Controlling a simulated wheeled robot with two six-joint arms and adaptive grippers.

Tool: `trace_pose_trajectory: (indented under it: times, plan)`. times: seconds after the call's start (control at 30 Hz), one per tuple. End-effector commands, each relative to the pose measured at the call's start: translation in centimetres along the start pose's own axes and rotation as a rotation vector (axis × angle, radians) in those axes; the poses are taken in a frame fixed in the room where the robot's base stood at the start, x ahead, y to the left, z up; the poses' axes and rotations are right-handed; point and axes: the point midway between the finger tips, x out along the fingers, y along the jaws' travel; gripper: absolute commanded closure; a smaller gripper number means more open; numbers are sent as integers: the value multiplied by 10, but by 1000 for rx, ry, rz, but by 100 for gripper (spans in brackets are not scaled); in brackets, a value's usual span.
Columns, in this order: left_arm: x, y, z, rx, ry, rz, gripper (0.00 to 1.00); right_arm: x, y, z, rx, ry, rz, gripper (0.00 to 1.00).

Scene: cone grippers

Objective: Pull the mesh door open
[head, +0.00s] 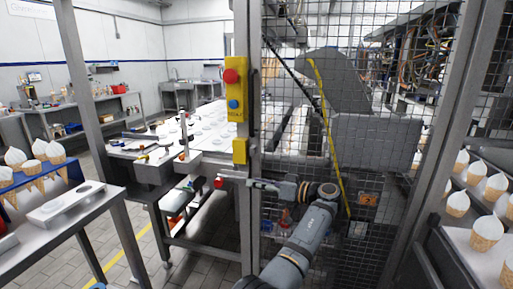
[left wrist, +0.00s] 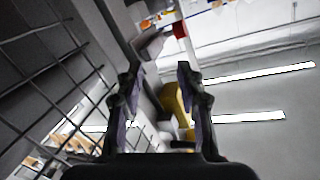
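The mesh door (head: 378,165) is a dark wire grid in a grey frame, right of centre in the head view. Its mesh also shows at the left of the left wrist view (left wrist: 50,65). My left gripper (head: 252,183) is beside the grey upright (head: 245,215) at the door's left edge, pointing left. In the left wrist view its two fingers (left wrist: 158,78) are apart, with a dark bar and a yellow part visible beyond the gap. I cannot tell whether it touches the door frame. My right gripper is not in view.
A yellow button box (head: 236,90) with red and blue buttons and a smaller yellow box (head: 240,151) are on the upright. A red-tipped part (head: 218,182) is just left of my gripper. Tables with cones stand at left (head: 72,211) and right (head: 462,240).

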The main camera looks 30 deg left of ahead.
Motion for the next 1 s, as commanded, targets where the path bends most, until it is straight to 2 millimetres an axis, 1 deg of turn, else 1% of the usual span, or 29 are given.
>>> trace_pose_trajectory:
  times: [0.03, 0.07, 0.1, 0.13, 0.2, 0.3, 0.4, 0.57, 0.73, 0.9, 1.0]
  plan:
    - [-18, -8, -42, -61, 74, -31, 63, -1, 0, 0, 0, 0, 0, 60]
    - [-29, -14, -65, -98, 125, -51, 63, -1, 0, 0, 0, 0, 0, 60]
    - [-43, -24, -94, -150, 191, -74, 63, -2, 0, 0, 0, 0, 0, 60]
    - [-54, -31, -115, -188, 240, -91, 63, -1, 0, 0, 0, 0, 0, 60]
    - [-76, -48, -152, -263, 336, -120, 63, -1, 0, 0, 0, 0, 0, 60]
    - [-96, -64, -183, -331, 425, -143, 63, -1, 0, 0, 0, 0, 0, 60]
    - [-104, -70, -194, -357, 458, -151, 63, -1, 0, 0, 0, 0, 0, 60]
    - [-101, -71, -196, -358, 459, -152, 63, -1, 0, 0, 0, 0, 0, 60]
    - [-79, -76, -205, -360, 457, -154, 63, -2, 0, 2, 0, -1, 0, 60]
    - [-45, -86, -222, -357, 458, -155, 63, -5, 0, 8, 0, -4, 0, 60]
    - [-29, -89, -229, -357, 458, -154, 63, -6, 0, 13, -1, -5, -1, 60]
